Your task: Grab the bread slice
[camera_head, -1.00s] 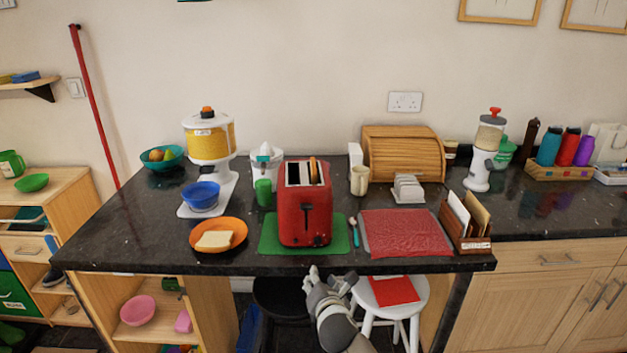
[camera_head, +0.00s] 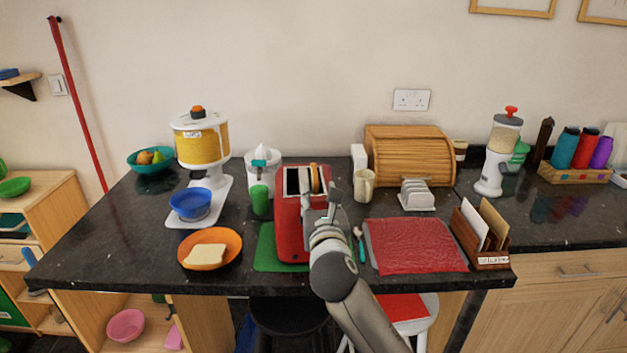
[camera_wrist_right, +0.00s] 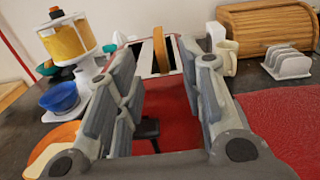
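One bread slice (camera_head: 205,253) lies flat on an orange plate (camera_head: 234,248) at the front left of the counter. Another, browner slice (camera_head: 315,178) stands upright in the right slot of the red toaster (camera_head: 289,232); it also shows in the right wrist view (camera_wrist_right: 160,49). The toaster's left slot looks empty. My right gripper (camera_head: 320,207) is raised in front of the toaster and covers part of it. In the right wrist view its fingers (camera_wrist_right: 160,80) are wide apart with nothing between them, facing the toaster and the slots beyond. My left gripper is not in view.
The toaster stands on a green mat (camera_head: 266,257). A juicer (camera_head: 262,170) and green cup (camera_head: 260,199) are to its left, a cream mug (camera_head: 364,185) behind right. A toast rack (camera_head: 416,195) and red mat (camera_head: 415,246) lie to the right. Stools stand below the counter.

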